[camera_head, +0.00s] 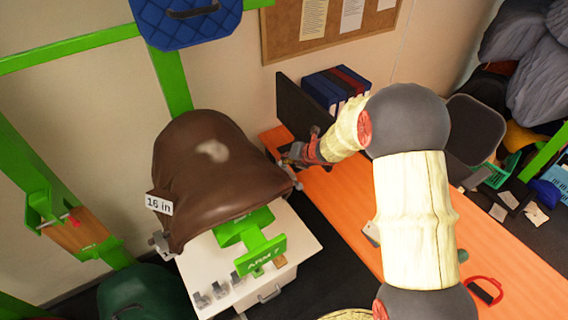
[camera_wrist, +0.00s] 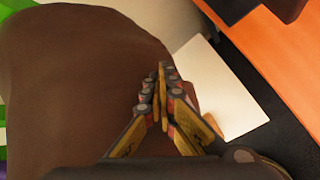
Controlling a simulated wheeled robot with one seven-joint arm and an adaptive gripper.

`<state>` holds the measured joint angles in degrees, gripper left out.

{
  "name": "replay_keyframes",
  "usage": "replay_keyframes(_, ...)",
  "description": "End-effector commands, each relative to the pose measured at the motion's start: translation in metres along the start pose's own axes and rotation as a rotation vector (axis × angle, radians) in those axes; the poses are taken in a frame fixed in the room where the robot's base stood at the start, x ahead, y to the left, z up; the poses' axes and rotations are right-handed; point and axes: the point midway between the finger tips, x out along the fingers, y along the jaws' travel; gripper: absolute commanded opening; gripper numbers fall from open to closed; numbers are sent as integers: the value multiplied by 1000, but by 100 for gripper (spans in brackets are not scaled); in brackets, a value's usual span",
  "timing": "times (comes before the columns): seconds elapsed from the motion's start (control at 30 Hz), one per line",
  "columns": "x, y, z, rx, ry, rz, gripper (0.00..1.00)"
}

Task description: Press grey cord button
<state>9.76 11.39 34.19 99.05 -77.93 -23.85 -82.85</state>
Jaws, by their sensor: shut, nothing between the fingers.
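I cannot clearly make out a grey cord button. Small grey fittings (camera_head: 219,290) sit in a row along the front left of the white cabinet top (camera_head: 252,294), too small to identify. A brown saddle (camera_head: 215,185) with a "16 in" tag (camera_head: 159,204) rests on a green stand marked "ARM" (camera_head: 262,252), above the cabinet. My gripper (camera_head: 285,160) is at the saddle's right edge, on its far side. In the wrist view my gripper (camera_wrist: 162,75) is shut and empty, its fingertips over the brown saddle (camera_wrist: 75,80). I cannot tell whether they touch it.
An orange bench (camera_head: 345,230) runs along the right, with a dark panel (camera_head: 297,108) and blue and red binders (camera_head: 335,86) at its far end. A blue quilted pad (camera_head: 186,20) hangs above the saddle. Green posts (camera_head: 172,82) stand at the left.

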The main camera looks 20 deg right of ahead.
Motion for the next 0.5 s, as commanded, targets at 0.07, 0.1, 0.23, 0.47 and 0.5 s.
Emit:
replay_keyframes(0.07,-4,3,2,0,1,0,0)
replay_keyframes(0.1,-6,4,4,0,1,0,0)
replay_keyframes(0.23,-10,8,7,0,0,0,0)
replay_keyframes(0.47,-11,8,8,0,0,0,0)
replay_keyframes(0.5,-11,8,8,0,0,0,0)
